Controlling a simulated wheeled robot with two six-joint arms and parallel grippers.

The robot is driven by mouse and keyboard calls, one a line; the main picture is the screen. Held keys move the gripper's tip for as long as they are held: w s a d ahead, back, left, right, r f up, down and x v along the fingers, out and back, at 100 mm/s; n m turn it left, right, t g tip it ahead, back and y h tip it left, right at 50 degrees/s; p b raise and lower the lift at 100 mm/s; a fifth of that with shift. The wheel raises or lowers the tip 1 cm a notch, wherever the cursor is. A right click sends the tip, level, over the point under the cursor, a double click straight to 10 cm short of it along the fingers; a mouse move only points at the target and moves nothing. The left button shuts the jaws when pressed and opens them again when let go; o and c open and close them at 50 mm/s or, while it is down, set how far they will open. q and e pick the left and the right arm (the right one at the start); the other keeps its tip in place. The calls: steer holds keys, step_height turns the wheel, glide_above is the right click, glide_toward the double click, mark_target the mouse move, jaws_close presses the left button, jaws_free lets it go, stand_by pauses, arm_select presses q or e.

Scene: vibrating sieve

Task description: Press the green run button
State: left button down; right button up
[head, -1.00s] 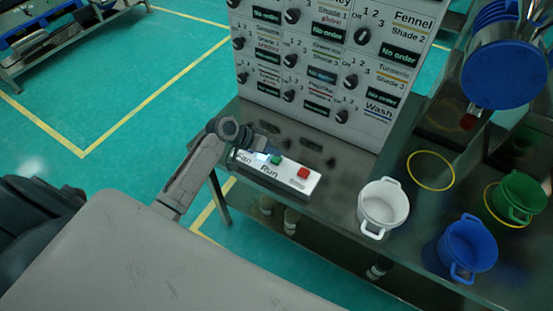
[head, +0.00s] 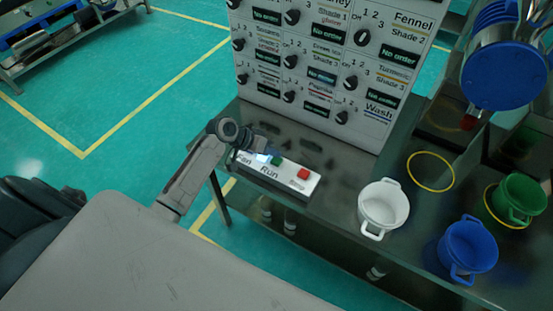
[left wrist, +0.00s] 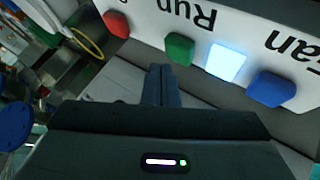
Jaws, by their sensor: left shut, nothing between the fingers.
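The white button box (head: 290,184) lies on the metal table, printed "Fan" and "Run". The green button (head: 277,160) is partly behind my left gripper (head: 266,151) in the head view, with the red button (head: 303,173) to its right. In the left wrist view the green button (left wrist: 180,48) sits between the red button (left wrist: 116,23) and a glowing pale panel (left wrist: 226,61); a blue button (left wrist: 270,88) lies beyond the panel. My left gripper (left wrist: 161,82) is shut and empty, its tips just below the green button in that picture. I cannot tell whether they touch. My right gripper is out of view.
A control panel (head: 320,58) with several knobs stands behind the box. A white pot (head: 383,205), a blue pot (head: 470,246) and a green pot (head: 520,197) stand to the right. A yellow ring (head: 431,172) marks a bare spot on the table.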

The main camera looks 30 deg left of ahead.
mark_target(273, 160)
arm_select(q)
steer(key=shift+f, duration=0.1)
stand_by(0.7)
steer(key=shift+f, duration=0.35)
steer(key=shift+f+b, duration=0.45)
steer(key=shift+f, duration=0.05)
stand_by(0.6)
stand_by(0.4)
steer(key=shift+r+p, duration=0.9)
steer(key=shift+r, duration=0.05)
steer(key=shift+r, duration=0.1)
step_height(273, 160, up, 5)
steer(key=p, duration=0.4)
steer(key=shift+p, duration=0.3)
